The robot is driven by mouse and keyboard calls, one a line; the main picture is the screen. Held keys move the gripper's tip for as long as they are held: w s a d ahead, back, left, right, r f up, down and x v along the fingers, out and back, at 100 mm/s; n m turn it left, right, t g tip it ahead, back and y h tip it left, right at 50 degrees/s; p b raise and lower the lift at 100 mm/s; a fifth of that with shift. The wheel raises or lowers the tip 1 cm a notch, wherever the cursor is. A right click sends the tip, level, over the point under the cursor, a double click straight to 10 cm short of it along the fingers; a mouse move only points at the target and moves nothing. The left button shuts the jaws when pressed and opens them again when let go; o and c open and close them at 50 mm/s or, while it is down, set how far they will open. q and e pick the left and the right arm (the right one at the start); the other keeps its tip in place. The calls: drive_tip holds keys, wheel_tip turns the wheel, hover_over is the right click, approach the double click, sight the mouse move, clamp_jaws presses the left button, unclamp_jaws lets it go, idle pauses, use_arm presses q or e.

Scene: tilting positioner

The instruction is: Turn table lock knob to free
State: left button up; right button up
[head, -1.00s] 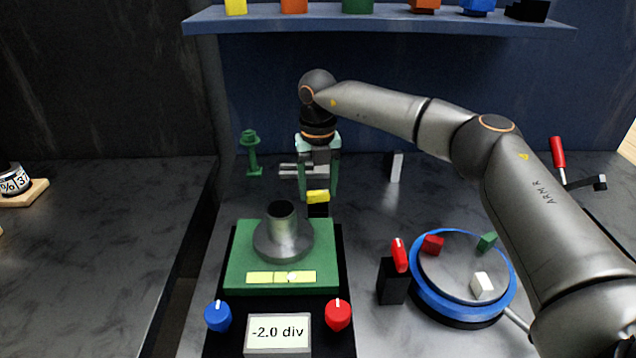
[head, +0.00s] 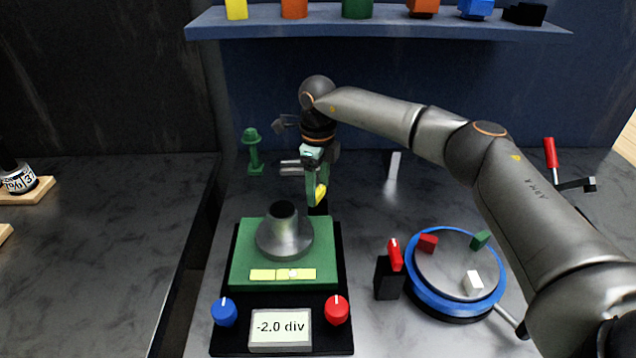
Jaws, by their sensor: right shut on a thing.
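My right gripper (head: 316,185) is behind the green tilting table (head: 240,262), pointing down, and shut on a yellow knob (head: 320,195). The knob sits over a black post (head: 318,210), mostly hidden by the fingers; its yellow bar looks steeply tilted. The table carries a grey metal hub (head: 284,240) and a yellow level strip (head: 283,275). On the black base are a blue knob (head: 224,312), a red knob (head: 336,310) and a display (head: 281,328) reading -2.0 div. My left gripper is not in view.
A black block with a red lever (head: 394,255) stands right of the base, beside a blue-rimmed round table (head: 420,290) carrying small blocks. A green post (head: 253,152) and a white block (head: 392,165) stand behind. A shelf (head: 380,22) spans the back.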

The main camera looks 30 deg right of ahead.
sight(318, 191)
drive_tip(key=n, duration=0.5)
drive_tip(key=shift+r, duration=0.1)
drive_tip(key=shift+n, duration=0.3)
idle(0.4)
drive_tip(key=o, duration=1.4)
wheel_tip(318, 191, up, 12)
drive_tip(key=shift+r+b, duration=0.2)
drive_tip(key=shift+b, duration=0.1)
